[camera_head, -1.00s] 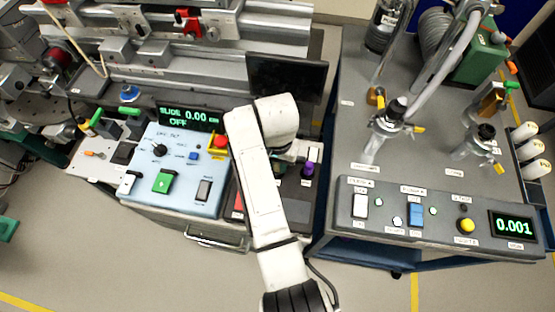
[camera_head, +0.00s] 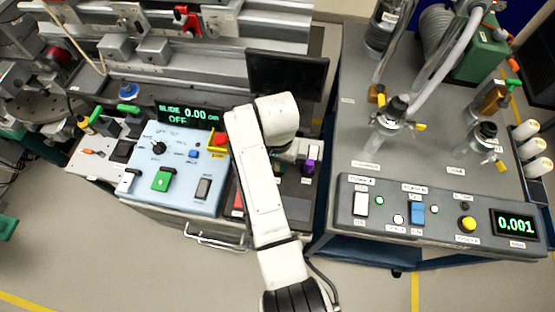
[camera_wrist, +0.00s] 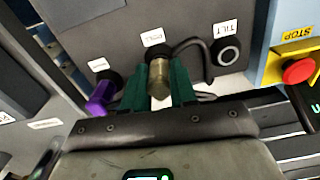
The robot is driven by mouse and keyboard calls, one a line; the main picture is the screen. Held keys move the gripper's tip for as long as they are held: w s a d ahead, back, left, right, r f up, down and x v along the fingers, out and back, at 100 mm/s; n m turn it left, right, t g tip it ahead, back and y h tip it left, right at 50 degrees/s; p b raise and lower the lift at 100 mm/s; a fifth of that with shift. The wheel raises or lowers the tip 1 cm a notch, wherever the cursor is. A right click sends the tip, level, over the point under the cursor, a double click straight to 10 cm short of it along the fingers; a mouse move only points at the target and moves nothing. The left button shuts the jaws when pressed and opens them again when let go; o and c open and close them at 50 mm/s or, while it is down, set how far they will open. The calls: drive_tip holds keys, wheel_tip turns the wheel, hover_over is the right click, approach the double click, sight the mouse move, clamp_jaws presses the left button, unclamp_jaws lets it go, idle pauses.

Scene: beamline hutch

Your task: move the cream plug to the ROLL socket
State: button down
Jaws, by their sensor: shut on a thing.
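My gripper (camera_wrist: 158,90) has green fingers shut on a tan, brassy-looking plug (camera_wrist: 159,75), taken to be the cream plug. The plug stands over the middle socket of the dark panel (camera_wrist: 200,75), below a label (camera_wrist: 153,37) too blurred to read. I cannot tell whether it is seated. The TILT socket (camera_wrist: 227,51) to the right is an empty dark ring. A purple plug (camera_wrist: 101,97) is at the left position, beside my left finger; its label (camera_wrist: 97,65) is unreadable. The purple plug also shows in the head view (camera_head: 309,167). My arm hides much of the panel there.
A black cable (camera_wrist: 189,45) loops between the held plug and the TILT socket. A red stop button (camera_wrist: 298,71) on a yellow plate is to the right. In the head view, a monitor (camera_head: 287,75) stands behind, and a cart with a control panel (camera_head: 440,215) is at right.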

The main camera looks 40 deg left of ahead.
drive_tip(key=shift+f, duration=0.4)
idle(0.3)
drive_tip(key=c, duration=0.8)
unclamp_jaws()
wheel_tip(320, 180, up, 11)
drive_tip(key=shift+f+b, duration=0.1)
drive_tip(key=shift+b, duration=0.6)
drive_tip(key=shift+s, duration=0.1)
